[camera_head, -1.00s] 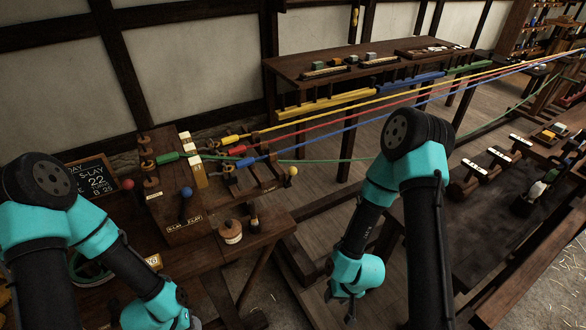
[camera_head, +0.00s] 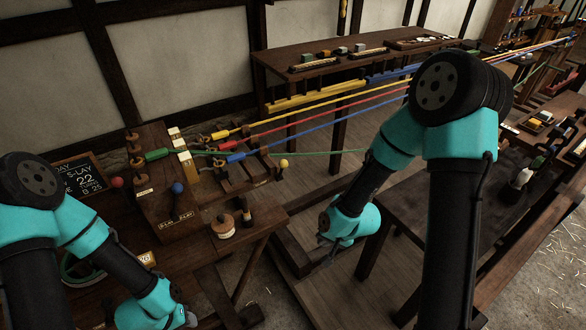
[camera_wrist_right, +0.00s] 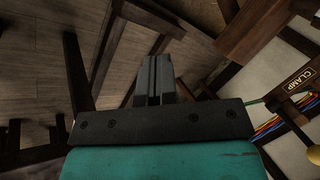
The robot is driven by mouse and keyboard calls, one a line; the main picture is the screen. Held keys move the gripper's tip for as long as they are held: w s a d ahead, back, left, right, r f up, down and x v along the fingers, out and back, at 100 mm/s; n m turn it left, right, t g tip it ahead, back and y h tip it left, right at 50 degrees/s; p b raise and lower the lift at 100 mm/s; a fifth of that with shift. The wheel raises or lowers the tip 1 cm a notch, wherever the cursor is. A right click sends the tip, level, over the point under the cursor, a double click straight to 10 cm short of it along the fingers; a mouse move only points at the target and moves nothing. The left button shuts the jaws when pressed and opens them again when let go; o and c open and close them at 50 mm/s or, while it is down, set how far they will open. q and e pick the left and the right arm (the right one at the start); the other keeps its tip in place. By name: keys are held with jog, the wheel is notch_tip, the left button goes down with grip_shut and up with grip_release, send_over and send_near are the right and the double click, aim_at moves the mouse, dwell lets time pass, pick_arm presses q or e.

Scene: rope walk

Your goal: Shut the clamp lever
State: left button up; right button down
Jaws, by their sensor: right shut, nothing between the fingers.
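The clamp lever shows as a yellow ball knob (camera_head: 284,163) at the right end of the dark wooden clamp frame, beside the coloured strands. In the right wrist view the yellow knob (camera_wrist_right: 315,155) is cut off at the right edge, near a block labelled CLAMP (camera_wrist_right: 299,79). My right gripper (camera_head: 326,254) is shut and empty over the floor, below and right of the knob and apart from it. Its fingers also show closed in the wrist view (camera_wrist_right: 154,75). My left gripper (camera_head: 188,322) is at the bottom edge, its fingers mostly cut off.
Yellow, red and blue strands (camera_head: 330,118) stretch right from the clamp frame. A box with a blue-knobbed lever (camera_head: 177,188) and a red knob (camera_head: 117,182) stands left. A wooden spool (camera_head: 222,226) sits on the bench. A dark table (camera_head: 455,215) stands right.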

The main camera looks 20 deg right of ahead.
jog(key=w+r+m+t, duration=0.2)
jog(key=r, duration=0.9)
jog(key=w+r+m+t, duration=0.2)
jog(key=w+r+m, duration=0.1)
jog(key=r, duration=0.9)
jog(key=shift+y, duration=0.3)
jog(key=shift+a, duration=0.15)
jog(key=w+a+f, duration=0.5)
jog(key=w+f, duration=0.1)
jog(key=w, duration=0.4)
jog(key=shift+a, duration=0.25)
jog(key=shift+w+a+r, duration=0.1)
jog(key=shift+a, duration=0.05)
